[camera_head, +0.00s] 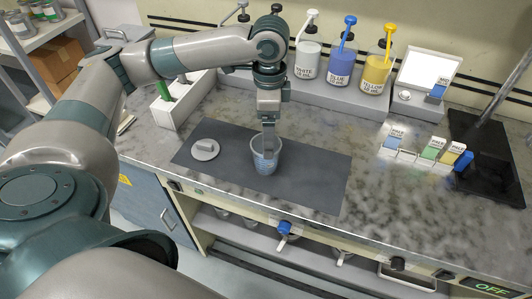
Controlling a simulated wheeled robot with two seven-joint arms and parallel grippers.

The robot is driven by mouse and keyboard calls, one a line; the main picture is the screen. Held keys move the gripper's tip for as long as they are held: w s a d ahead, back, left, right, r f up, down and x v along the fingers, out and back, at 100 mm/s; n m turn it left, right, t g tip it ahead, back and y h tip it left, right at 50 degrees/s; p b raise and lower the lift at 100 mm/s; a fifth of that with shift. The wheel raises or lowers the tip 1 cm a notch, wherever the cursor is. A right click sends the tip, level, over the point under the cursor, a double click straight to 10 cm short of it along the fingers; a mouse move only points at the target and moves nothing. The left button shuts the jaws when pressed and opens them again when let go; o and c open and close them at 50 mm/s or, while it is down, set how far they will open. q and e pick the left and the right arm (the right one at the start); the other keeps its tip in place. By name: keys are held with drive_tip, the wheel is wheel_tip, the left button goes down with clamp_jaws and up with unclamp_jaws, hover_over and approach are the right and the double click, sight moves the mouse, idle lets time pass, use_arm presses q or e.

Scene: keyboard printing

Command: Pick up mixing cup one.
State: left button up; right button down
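A pale cup with blue markings (264,166) stands upright on the dark grey mat (318,172); it appears to be mixing cup one. My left gripper (268,148) points straight down at the cup, and its fingers reach to the rim and overlap the cup's mouth. The fingers are seen nearly edge-on, so I cannot tell whether they are apart, or shut on the cup's wall. My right gripper is not in view.
Labelled white, blue and yellow pump bottles (340,68) line the back.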

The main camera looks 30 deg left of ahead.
use_arm(q)
drive_tip(key=shift+f, duration=0.6)
drive_tip(key=f, duration=0.1)
drive_tip(key=f+p, duration=0.1)
drive_tip(key=f, duration=0.2)
drive_tip(key=shift+s+a+f+p, duration=0.15)
drive_tip(key=shift+a+f+p, duration=0.2)
drive_tip(key=shift+p, duration=0.05)
drive_tip(key=shift+f, duration=0.25)
drive_tip(key=c, duration=1.2)
